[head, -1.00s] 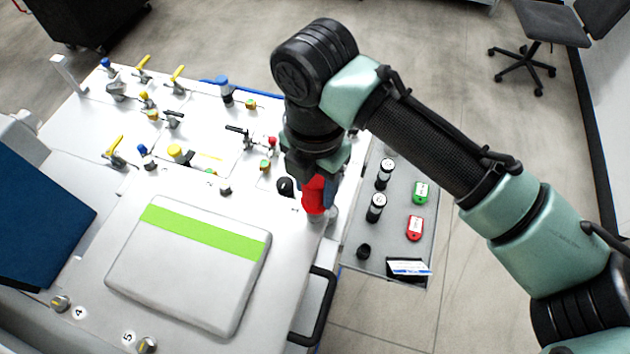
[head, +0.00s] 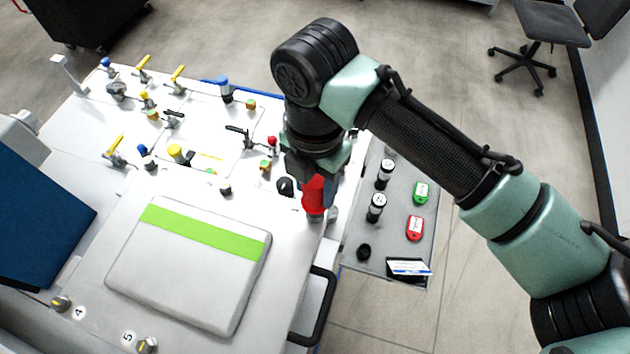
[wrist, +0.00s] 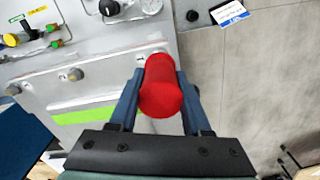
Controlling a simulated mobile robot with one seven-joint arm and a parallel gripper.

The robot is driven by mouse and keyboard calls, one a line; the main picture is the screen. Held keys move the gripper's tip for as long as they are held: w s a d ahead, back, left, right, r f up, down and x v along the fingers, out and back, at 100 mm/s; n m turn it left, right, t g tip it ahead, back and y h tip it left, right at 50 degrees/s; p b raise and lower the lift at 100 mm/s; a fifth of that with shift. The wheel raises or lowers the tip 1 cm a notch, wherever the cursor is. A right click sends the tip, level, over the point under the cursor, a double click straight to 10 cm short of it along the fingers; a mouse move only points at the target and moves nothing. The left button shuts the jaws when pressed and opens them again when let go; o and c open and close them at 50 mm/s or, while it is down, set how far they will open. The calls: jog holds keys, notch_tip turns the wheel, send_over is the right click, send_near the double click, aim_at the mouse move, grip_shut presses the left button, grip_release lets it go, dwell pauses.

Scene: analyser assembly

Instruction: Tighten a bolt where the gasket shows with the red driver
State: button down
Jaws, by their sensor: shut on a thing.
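The red driver (head: 313,196) stands about upright at the right edge of the white panel (head: 285,240). My gripper (head: 318,190) is above the panel edge and shut on the driver. In the wrist view the red handle (wrist: 160,88) lies between the two blue fingers of my gripper (wrist: 158,100), with its rounded end towards the camera. The driver's tip and whatever bolt is under it are hidden by the handle. I cannot make out a gasket in either view. A small metallic round part (head: 332,214) is just right of the driver.
A grey lid with a green stripe (head: 190,275) lies left of the driver. Valves and yellow levers (head: 178,78) crowd the panel behind. A black handle (head: 318,310) sticks out at the front right. A grey side tray (head: 385,245) holds black cylinders and red and green tags.

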jog(key=m+p, duration=0.1)
jog(key=m, duration=0.2)
jog(key=shift+r+p, duration=0.2)
jog(key=shift+p, duration=0.2)
jog(key=m+p, duration=0.2)
jog(key=m, duration=0.4)
jog(key=shift+p, duration=0.4)
jog(key=m+p, duration=0.2)
jog(key=m, duration=0.2)
jog(key=shift+a+m, duration=0.1)
jog(key=shift+m, duration=0.3)
jog(key=m+p, duration=0.3)
jog(key=m, duration=0.1)
jog(key=shift+c, duration=2.3)
grip_release()
jog(key=shift+f+b, duration=0.25)
jog(key=shift+b, duration=0.1)
grip_shut()
